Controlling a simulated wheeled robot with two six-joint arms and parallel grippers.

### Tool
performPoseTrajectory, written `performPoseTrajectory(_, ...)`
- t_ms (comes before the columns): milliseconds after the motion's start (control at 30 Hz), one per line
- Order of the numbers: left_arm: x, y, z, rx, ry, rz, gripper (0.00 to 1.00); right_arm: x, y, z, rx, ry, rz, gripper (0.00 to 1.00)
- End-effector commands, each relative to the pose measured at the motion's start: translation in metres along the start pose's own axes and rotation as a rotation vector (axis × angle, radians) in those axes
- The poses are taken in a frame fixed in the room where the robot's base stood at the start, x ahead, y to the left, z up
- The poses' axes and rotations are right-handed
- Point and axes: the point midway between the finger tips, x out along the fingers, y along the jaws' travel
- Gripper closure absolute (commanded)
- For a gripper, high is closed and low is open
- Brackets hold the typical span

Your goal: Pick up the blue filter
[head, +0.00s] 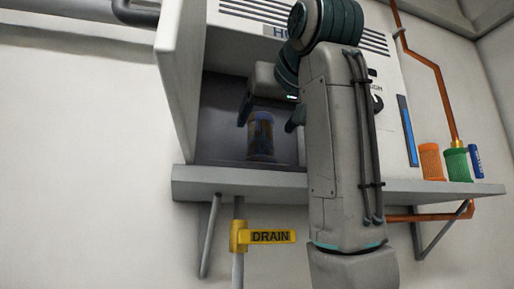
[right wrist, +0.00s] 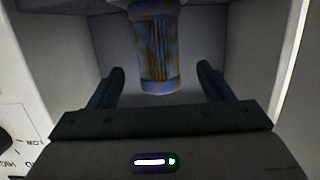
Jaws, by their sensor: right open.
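A blue cylindrical filter with brown stains (head: 261,138) stands upright inside the open cabinet (head: 222,122). It also shows in the right wrist view (right wrist: 157,50), ahead of my fingers and roughly centred between them. My right gripper (head: 268,113) reaches into the cabinet; its open fingers (right wrist: 160,75) are to either side of the filter's line. I see no contact, and I cannot tell how far the fingertips are from it. My left gripper is not in view.
The cabinet's door (head: 180,75) stands open at the left. On the shelf (head: 235,181) at the right are an orange ribbed cylinder (head: 431,162), a green one (head: 457,165) and a slim blue one (head: 475,162). A yellow drain handle (head: 268,237) is below. A copper pipe (head: 440,85) runs at the right.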

Motion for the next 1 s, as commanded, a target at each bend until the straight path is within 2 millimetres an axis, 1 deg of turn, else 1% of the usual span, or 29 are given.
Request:
performPoseTrajectory(33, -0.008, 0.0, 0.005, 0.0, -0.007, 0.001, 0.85, 0.008, 0.0, -0.003, 0.001, -0.003, -0.001, 0.27)
performPoseTrajectory(100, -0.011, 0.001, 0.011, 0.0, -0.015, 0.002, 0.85, 0.017, 0.0, -0.003, 0.001, -0.002, 0.0, 0.27)
performPoseTrajectory(267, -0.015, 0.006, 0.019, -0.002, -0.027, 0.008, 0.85, 0.028, 0.0, -0.002, 0.001, 0.0, 0.0, 0.27)
performPoseTrajectory(367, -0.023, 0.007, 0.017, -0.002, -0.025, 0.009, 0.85, 0.037, 0.0, -0.002, 0.001, -0.001, -0.001, 0.27)
performPoseTrajectory(500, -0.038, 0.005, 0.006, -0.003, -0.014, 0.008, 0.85, 0.056, 0.0, -0.001, 0.002, -0.002, -0.002, 0.27)
performPoseTrajectory(633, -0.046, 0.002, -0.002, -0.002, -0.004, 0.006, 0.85, 0.072, 0.001, 0.0, 0.001, -0.001, 0.0, 0.27)
performPoseTrajectory(733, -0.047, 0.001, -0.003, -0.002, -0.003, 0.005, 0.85, 0.078, 0.001, 0.002, 0.0, 0.0, 0.0, 0.27)
performPoseTrajectory(933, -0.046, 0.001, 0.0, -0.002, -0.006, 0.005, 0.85, 0.079, 0.001, 0.003, 0.0, 0.001, 0.0, 0.27)
performPoseTrajectory(967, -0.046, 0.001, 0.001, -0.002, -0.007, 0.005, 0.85, 0.079, 0.001, 0.003, 0.0, 0.001, 0.0, 0.29)
performPoseTrajectory(1000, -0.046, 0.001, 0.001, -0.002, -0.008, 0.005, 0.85, 0.079, 0.001, 0.003, 0.0, 0.001, 0.0, 0.37)
